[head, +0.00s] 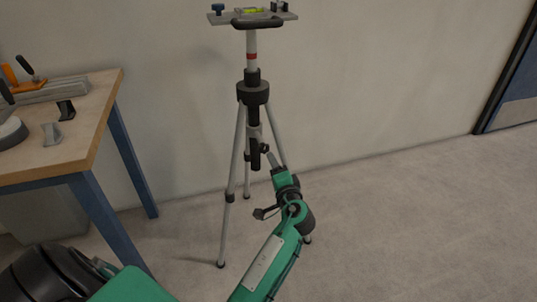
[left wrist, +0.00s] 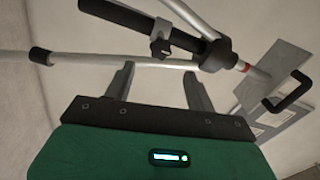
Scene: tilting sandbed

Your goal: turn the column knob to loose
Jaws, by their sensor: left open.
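The tripod (head: 253,93) stands upright on the floor, with a grey column that has a red ring and a flat head plate (head: 265,17) on top. The column knob (head: 265,148) is small and dark and sits low on the column below the hub. It also shows in the left wrist view (left wrist: 160,48), on a light clamp beside the dark column end (left wrist: 115,12). My left gripper (head: 270,161) is close to the knob, on its lower right side. In the left wrist view its fingers (left wrist: 158,84) are apart and empty, with the knob beyond the gap between them. No marking on the knob is legible.
A wooden table (head: 90,125) with blue legs stands at the left, bearing clamps and small parts. The tripod's legs spread around the column, and one thin leg crosses behind my fingers in the wrist view. The wall is close behind; floor on the right is clear.

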